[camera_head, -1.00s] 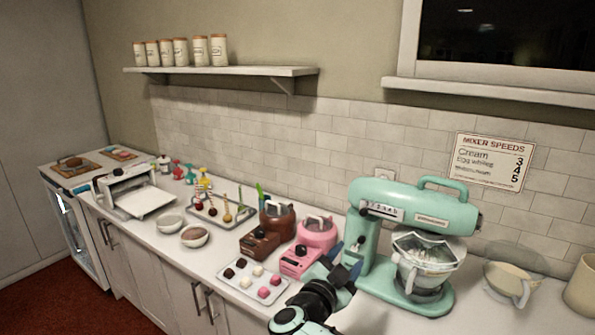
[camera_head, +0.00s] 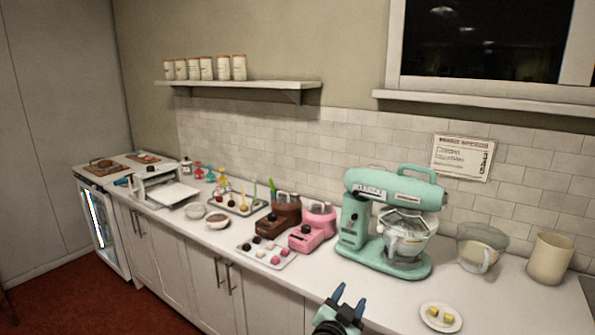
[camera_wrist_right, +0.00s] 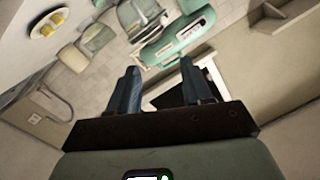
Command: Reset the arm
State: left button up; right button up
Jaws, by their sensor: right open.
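My right gripper (camera_head: 349,298) is at the bottom of the head view, in front of the counter's edge. Its blue fingers point up and stand apart with nothing between them. The right wrist view also shows its two open fingers (camera_wrist_right: 158,88), empty, with a tilted view of the room beyond. My left gripper is not in view.
A white counter (camera_head: 385,300) holds a mint stand mixer (camera_head: 352,225), a pink machine (camera_head: 306,238), a brown machine (camera_head: 272,225), a tray of sweets (camera_head: 250,250) and a plate with yellow cubes (camera_head: 452,326). Red floor (camera_head: 130,305) is clear.

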notch_tip(320, 180, down, 14)
jog(key=w+d+n+g+y, duration=0.1)
jog(key=w+d+n+y, duration=0.1)
jog(key=n, duration=0.1)
jog(key=s+d+f+n+g+y, duration=0.1)
jog(key=s+f+g, duration=0.1)
jog(key=s+f, duration=0.35)
jog(key=s+f+n+g+y, duration=0.1)
jog(key=s+f+g+y, duration=0.1)
jog(key=f, duration=0.7)
jog(key=s+d+f+n+g+y, duration=0.15)
jog(key=s+f, duration=0.25)
jog(key=f, duration=0.4)
jog(key=s+f+g+y, duration=0.1)
jog(key=s+f+g, duration=0.3)
jog(key=s+f, duration=0.5)
jog(key=s+a+f+g+y, duration=0.1)
jog(key=s+a+g+y, duration=0.1)
jog(key=s, duration=0.9)
jog(key=s+a+f+g+y, duration=0.2)
jog(key=s+g, duration=0.2)
jog(key=s, duration=0.8)
jog(key=shift+s+f, duration=0.2)
jog(key=shift+f, duration=0.05)
